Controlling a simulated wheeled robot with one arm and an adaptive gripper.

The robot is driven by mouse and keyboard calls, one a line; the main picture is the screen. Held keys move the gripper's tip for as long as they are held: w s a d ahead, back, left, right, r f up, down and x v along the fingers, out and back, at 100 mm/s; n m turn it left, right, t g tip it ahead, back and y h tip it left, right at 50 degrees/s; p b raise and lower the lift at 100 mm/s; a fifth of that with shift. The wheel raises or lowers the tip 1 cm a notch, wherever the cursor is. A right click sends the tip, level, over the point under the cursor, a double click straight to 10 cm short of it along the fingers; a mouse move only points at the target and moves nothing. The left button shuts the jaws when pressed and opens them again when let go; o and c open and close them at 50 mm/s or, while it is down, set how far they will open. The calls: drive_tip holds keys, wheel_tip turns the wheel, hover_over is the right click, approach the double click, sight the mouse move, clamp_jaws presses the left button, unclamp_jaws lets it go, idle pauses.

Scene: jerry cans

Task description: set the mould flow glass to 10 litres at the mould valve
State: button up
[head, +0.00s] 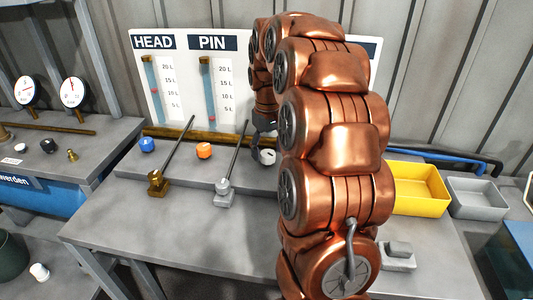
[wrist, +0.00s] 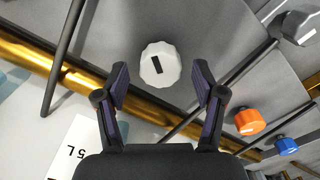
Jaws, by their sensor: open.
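A white ribbed knob (wrist: 160,64) with a black pointer mark sits between the tips of my open gripper (wrist: 162,78) in the wrist view, with a gap on both sides. In the head view the white knob (head: 267,157) is partly hidden by my gripper (head: 264,135). My copper arm hides the flow glass behind it and most of its label, so its level cannot be read. Part of a scale panel (wrist: 75,150) marked 5 L shows upside down in the wrist view.
The HEAD glass (head: 154,90) and PIN glass (head: 208,90) stand left of my arm. A blue knob (head: 147,145) and orange knob (head: 204,150) stand near long lever rods (head: 232,155). A brass pipe (head: 190,136) runs behind. A yellow bin (head: 417,190) is right.

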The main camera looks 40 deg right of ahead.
sight(268, 153)
wheel_tip(268, 153, up, 10)
drive_tip(key=shift+r, duration=0.25)
idle(0.3)
idle(0.4)
